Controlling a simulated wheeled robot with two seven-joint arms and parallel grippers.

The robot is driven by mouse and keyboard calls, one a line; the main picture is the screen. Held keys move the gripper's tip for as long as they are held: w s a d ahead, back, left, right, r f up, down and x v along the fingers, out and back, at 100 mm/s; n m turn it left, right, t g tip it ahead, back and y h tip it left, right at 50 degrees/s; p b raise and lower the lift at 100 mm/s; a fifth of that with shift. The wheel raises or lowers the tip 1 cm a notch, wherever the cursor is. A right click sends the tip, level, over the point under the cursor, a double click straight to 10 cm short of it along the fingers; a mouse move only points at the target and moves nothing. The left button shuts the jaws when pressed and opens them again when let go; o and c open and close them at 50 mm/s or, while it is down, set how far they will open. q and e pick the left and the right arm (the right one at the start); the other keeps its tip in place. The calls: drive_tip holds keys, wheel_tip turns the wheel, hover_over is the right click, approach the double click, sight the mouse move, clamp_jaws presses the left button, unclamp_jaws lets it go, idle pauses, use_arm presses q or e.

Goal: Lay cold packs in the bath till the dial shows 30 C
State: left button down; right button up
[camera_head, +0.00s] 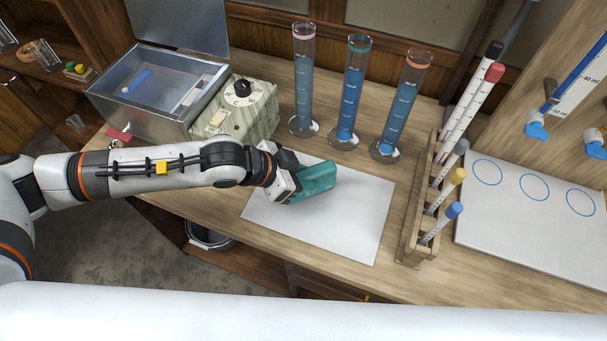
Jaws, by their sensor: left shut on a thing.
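The metal bath (120,115) stands at the back left with its lid raised, and a blue pack (137,82) lies inside it. The dial's marks are too small to read surely. My left gripper (297,180) is shut on a teal pack (319,178) over the white mat (345,222), right of and in front of the bath. I cannot tell if the pack touches the mat. My right gripper is out of view.
Several tall cylinders with blue liquid, including one at the middle (349,105), stand behind the mat. A wooden rack (416,215) of capped tubes is at the right, beside a white board (520,220) with blue rings. The mat's front part is clear.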

use_arm(q)
drive_tip(key=shift+f, duration=0.45)
drive_tip(key=shift+f+b, duration=0.15)
drive_tip(key=shift+b, duration=0.15)
drive_tip(key=c, duration=1.1)
unclamp_jaws()
